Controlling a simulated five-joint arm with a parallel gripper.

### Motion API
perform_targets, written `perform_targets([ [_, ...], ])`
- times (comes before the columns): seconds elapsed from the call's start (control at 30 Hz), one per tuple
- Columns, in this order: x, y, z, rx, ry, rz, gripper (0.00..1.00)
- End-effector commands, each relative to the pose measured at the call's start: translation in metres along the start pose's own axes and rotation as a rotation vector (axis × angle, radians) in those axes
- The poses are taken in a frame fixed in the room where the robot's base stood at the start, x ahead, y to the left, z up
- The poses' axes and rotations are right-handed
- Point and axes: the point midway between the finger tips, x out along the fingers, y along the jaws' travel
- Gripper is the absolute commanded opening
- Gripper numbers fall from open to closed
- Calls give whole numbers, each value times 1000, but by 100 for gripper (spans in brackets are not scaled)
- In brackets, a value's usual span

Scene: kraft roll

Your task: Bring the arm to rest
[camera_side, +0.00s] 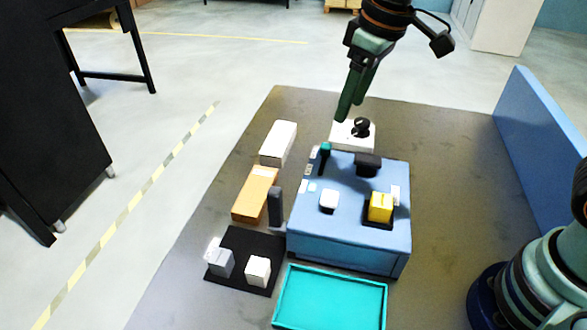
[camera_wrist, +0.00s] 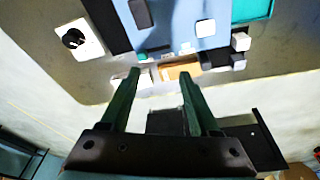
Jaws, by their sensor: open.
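My gripper (camera_side: 349,108) hangs in the air in the side view, above the far part of the grey work mat, beyond the blue box. Its green fingers point down. In the wrist view, the two fingers of my gripper (camera_wrist: 159,75) stand well apart with nothing held between them. The blue box's top (camera_wrist: 178,30) also shows in the wrist view. The gripper appears clear of everything.
A white block with a black knob (camera_side: 345,135) sits behind the blue box. An orange box (camera_side: 254,195) and a white box (camera_side: 279,143) lie left. Two pale cubes stand on a black mat (camera_side: 241,244). A teal tray (camera_side: 330,299) is in front. A blue panel (camera_side: 540,150) stands right.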

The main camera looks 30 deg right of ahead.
Motion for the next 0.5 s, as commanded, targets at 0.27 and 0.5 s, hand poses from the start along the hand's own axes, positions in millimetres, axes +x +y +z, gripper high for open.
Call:
perform_targets([
  [0.27, -30, 54, 66, 234, 149, 67, 62],
  [0.5, -33, 75, 108, 370, 236, 115, 62],
])
